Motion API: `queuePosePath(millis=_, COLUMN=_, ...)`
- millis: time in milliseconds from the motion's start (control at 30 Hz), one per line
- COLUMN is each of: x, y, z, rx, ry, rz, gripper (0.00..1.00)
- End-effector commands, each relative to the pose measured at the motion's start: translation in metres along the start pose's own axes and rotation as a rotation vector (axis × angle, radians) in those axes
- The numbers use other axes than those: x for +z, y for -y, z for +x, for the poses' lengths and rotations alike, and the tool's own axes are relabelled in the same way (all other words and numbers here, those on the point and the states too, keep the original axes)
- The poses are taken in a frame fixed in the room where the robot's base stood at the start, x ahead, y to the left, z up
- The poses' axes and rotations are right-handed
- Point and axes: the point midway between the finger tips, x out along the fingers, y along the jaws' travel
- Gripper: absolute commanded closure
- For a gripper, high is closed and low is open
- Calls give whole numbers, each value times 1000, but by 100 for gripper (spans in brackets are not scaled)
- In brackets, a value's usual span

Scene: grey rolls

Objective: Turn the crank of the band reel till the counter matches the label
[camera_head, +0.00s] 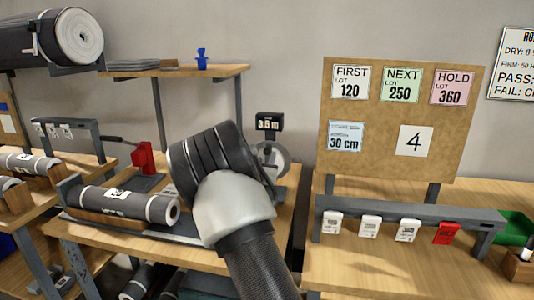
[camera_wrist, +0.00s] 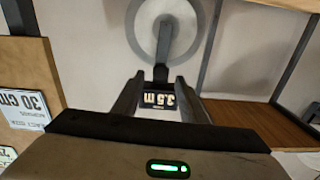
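The band reel (camera_head: 272,158) is a pale disc on the bench, partly hidden behind my arm; it shows upside down in the wrist view (camera_wrist: 146,30). Its counter (camera_head: 269,122) is a small black box that seems to read 3.5 m; it also shows between my fingers in the wrist view (camera_wrist: 158,99). A dark bar (camera_wrist: 162,45) crosses the disc; I cannot tell whether it is the crank or a post. My gripper (camera_wrist: 158,83) is open, its fingers apart, pointing toward the reel. Its fingertips are hidden in the head view. I see no contact with the crank.
A grey roll (camera_head: 130,204) with a small-print label lies in front left, near a red device (camera_head: 145,158). A cork board (camera_head: 375,155) with cards, including a 30 cm card (camera_head: 346,137), stands right above a grey rail (camera_head: 400,212) with tags. A shelf (camera_head: 190,72) is behind.

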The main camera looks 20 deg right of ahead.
Motion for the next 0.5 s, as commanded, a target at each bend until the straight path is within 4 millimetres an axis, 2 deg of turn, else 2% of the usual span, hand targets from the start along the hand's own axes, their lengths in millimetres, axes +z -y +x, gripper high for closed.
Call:
queuePosePath(millis=33, x=1, y=-1, z=11, rx=2, ry=-2, rz=0, gripper=61)
queuePosePath(millis=200, x=1, y=0, z=38, rx=0, ry=-1, rz=0, gripper=61)
queuePosePath(millis=333, x=1, y=0, z=50, rx=0, ry=0, rz=-1, gripper=61)
queuePosePath(millis=500, x=0, y=0, z=55, rx=-1, ry=1, rz=0, gripper=61)
